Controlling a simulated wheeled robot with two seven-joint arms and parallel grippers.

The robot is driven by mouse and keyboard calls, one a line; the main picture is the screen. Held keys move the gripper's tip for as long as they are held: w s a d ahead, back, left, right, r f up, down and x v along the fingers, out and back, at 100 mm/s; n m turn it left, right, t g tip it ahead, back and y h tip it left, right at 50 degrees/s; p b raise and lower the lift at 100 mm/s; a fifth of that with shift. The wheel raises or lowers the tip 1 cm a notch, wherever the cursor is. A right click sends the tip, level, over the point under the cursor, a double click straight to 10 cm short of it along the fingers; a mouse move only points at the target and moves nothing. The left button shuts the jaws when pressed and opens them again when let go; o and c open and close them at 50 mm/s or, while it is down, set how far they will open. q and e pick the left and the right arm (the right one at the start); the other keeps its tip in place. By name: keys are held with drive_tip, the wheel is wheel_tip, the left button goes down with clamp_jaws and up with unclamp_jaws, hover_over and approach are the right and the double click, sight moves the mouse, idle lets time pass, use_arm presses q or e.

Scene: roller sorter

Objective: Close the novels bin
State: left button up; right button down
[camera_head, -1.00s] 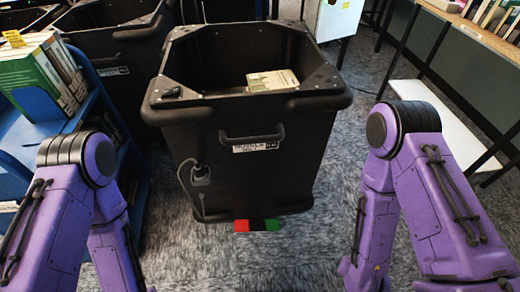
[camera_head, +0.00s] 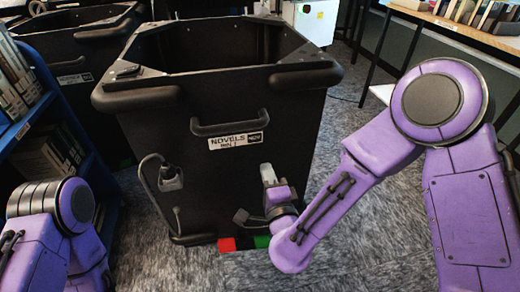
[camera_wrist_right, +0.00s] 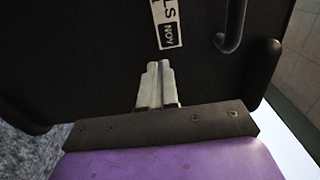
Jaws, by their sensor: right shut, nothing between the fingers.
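The novels bin (camera_head: 225,85) is a tall black bin with an open, angled top rim, a front handle and a "NOVELS" label (camera_head: 238,141). A red pedal (camera_head: 226,244) and a green pedal (camera_head: 262,241) sit at its base on the floor. My right gripper (camera_head: 268,174) is shut and empty, in front of the bin's lower front face, below the label. In the right wrist view, its closed fingertips (camera_wrist_right: 158,66) point at the dark front panel beside the label (camera_wrist_right: 165,22); I cannot tell whether they touch. My left arm shows at the left edge, but its gripper is hidden.
A plug with a cord (camera_head: 170,178) hangs on the bin's front left. Another black bin (camera_head: 75,45) stands behind to the left. A blue bookshelf (camera_head: 50,85) is at left. Carpet (camera_head: 345,210) is clear to the right, with a table (camera_head: 450,28) beyond.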

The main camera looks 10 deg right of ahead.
sight(257, 142)
drive_tip(key=w, duration=0.9)
drive_tip(key=shift+w+a, duration=0.1)
